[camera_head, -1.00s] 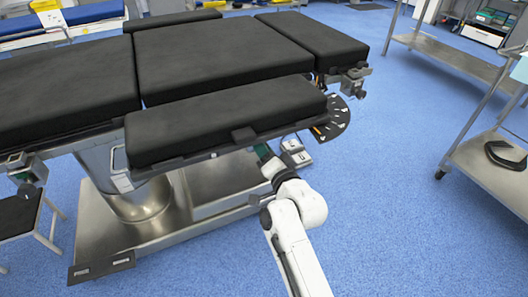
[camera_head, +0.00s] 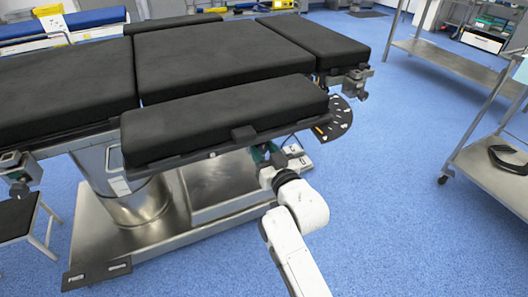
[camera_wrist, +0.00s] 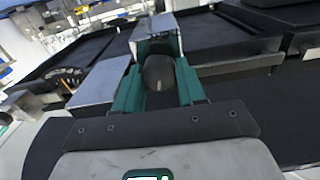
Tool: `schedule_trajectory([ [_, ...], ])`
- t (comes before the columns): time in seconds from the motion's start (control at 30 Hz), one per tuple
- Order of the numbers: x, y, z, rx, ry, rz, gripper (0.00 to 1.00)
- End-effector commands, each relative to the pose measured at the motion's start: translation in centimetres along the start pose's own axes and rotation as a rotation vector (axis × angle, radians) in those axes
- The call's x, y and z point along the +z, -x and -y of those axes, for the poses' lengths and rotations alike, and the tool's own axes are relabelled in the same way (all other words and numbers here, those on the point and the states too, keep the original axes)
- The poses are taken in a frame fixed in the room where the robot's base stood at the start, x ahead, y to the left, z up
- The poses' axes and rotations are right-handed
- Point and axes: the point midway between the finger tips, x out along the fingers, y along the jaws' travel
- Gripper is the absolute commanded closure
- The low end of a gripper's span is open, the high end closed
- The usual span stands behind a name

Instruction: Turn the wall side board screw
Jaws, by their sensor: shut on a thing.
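The side board (camera_head: 225,118) is a long black padded board along the near side of the black operating table (camera_head: 215,62). A dark rounded screw knob (camera_wrist: 159,73) shows in the wrist view under the board. My gripper (camera_wrist: 156,50) has green fingers on both sides of this knob and is shut on it. In the head view my gripper (camera_head: 262,154) is under the board's near edge, right of its middle. The board and my wrist hide the fingertips and the screw there.
A metal base and column (camera_head: 135,200) stand under the table. A dark graduated quadrant plate (camera_head: 340,118) sticks out at the board's right end. A metal trolley (camera_head: 485,165) stands at the right, with clear blue floor between.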

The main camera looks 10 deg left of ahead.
Motion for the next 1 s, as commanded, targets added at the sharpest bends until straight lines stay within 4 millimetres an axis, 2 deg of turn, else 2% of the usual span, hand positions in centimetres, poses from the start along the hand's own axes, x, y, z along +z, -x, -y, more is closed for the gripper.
schedule_trajectory([
  [0.03, 0.49, 0.07, 0.06, -0.001, 0.035, 0.009, 0.91],
  [0.4, 0.48, 0.07, 0.08, -0.001, 0.221, 0.009, 0.91],
  [1.0, 0.54, 0.07, 0.13, -0.002, 0.262, 0.010, 0.91],
])
